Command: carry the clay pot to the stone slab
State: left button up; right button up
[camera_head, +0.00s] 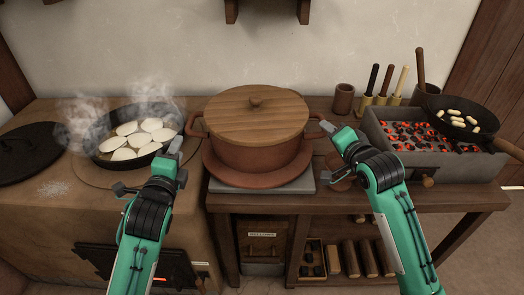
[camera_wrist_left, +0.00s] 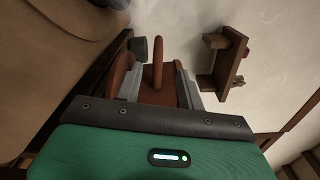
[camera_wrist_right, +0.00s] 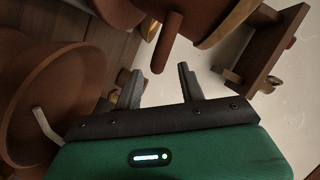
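The clay pot (camera_head: 256,155) is reddish brown with a round wooden lid (camera_head: 255,112) and side handles. It stands upright on a wide terracotta dish (camera_head: 222,172), which rests on a grey stone slab (camera_head: 262,187) on the bench. My left gripper (camera_head: 175,145) is open and empty, just left of the pot's left handle (camera_head: 194,126). In the left wrist view that handle (camera_wrist_left: 158,60) shows between the spread fingers. My right gripper (camera_head: 328,127) is open near the right handle (camera_head: 314,130). In the right wrist view that handle (camera_wrist_right: 168,42) appears just beyond the fingertips.
Left of the pot, a steaming pan (camera_head: 127,133) of pale pieces sits on the stove, with a dark round lid (camera_head: 27,150) farther left. At right are a cup (camera_head: 343,98), upright tools, and a coal trough (camera_head: 377,128) bearing a small pan (camera_head: 462,112).

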jog(key=v, duration=0.6)
jog(key=shift+s+d, duration=0.1)
jog(key=shift+s, duration=0.1)
